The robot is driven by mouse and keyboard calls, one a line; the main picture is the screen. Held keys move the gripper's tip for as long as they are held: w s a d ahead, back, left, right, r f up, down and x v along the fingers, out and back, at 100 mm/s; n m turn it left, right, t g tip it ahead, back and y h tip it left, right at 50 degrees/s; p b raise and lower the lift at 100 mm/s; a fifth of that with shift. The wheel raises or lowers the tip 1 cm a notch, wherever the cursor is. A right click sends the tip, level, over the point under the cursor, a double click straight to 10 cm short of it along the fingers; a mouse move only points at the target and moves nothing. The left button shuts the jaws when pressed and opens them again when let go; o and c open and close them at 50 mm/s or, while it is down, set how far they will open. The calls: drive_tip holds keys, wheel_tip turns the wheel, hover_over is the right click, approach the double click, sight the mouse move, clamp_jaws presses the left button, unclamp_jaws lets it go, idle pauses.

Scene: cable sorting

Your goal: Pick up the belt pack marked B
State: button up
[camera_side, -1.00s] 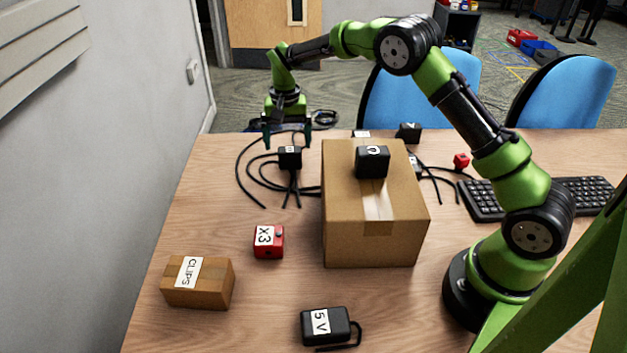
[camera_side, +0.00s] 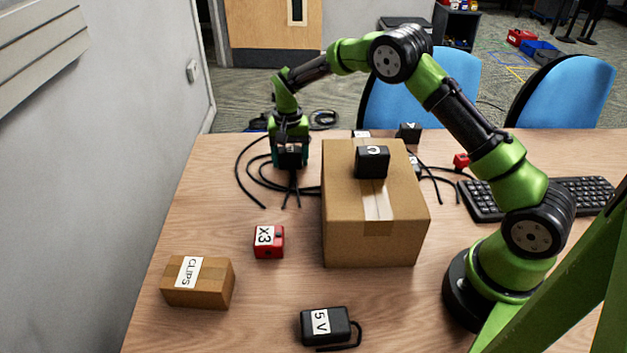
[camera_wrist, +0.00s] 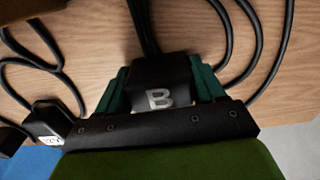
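The black belt pack marked B (camera_wrist: 160,72) is in the wrist view, with its white-lettered face towards the camera. It also shows in the side view (camera_side: 290,160), left of the large box and partly covered by my gripper. My gripper (camera_side: 290,154) is lowered over it, with one teal finger on each side. In the wrist view the fingers (camera_wrist: 160,88) lie close against the pack's sides, and it appears shut on the pack. Black leads run from the pack over the table. I cannot see the pack lifted off the table.
A large cardboard box (camera_side: 350,215) stands just right of my gripper, with another black pack (camera_side: 372,162) on top. More dark packs (camera_side: 409,131) lie behind it. A red X3 box (camera_side: 268,242), a CLIPS box (camera_side: 198,283) and a 5 V adapter (camera_side: 326,326) are nearer the front.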

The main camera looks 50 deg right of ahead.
drive_tip(key=c, duration=0.3)
drive_tip(key=shift+r, duration=0.1)
